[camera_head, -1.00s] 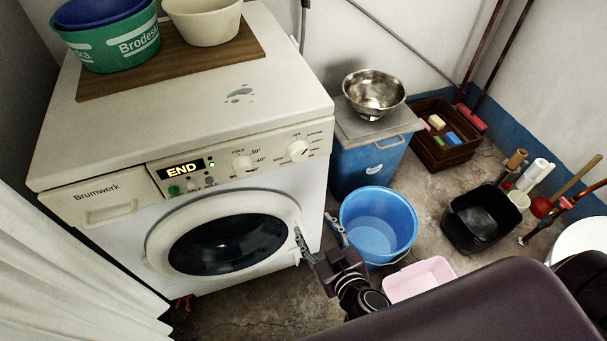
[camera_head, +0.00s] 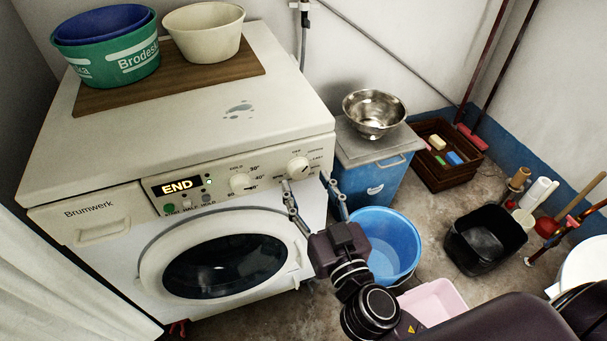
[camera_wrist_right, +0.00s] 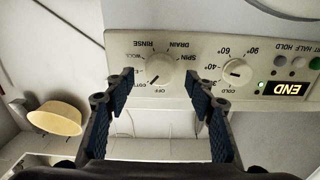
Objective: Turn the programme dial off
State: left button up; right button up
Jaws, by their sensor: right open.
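The white programme dial (camera_head: 299,168) is at the right end of the washing machine's (camera_head: 110,165) front panel. It also shows in the right wrist view (camera_wrist_right: 160,72), upside down, ringed by words such as OFF, RINSE, DRAIN and SPIN. I cannot tell for sure which mark it points at. My right gripper (camera_head: 307,186) is open and empty, just below and in front of the dial. In the right wrist view its two fingers (camera_wrist_right: 159,84) stand one on each side of the dial, apart from it. My left gripper is out of view.
The temperature dial (camera_head: 240,183) sits left of the programme dial, beside the lit END display (camera_head: 178,186). A blue bucket (camera_head: 387,250) and a lidded blue bin (camera_head: 375,185) with a steel bowl (camera_head: 374,113) stand right of the machine. Tubs (camera_head: 205,32) sit on top.

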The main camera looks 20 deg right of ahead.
aim_at(299, 170)
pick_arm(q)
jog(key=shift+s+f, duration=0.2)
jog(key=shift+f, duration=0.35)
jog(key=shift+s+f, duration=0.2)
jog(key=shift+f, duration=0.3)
pick_arm(e)
jog(key=shift+w, duration=1.3)
jog(key=shift+c, duration=0.7)
jog(key=c, duration=1)
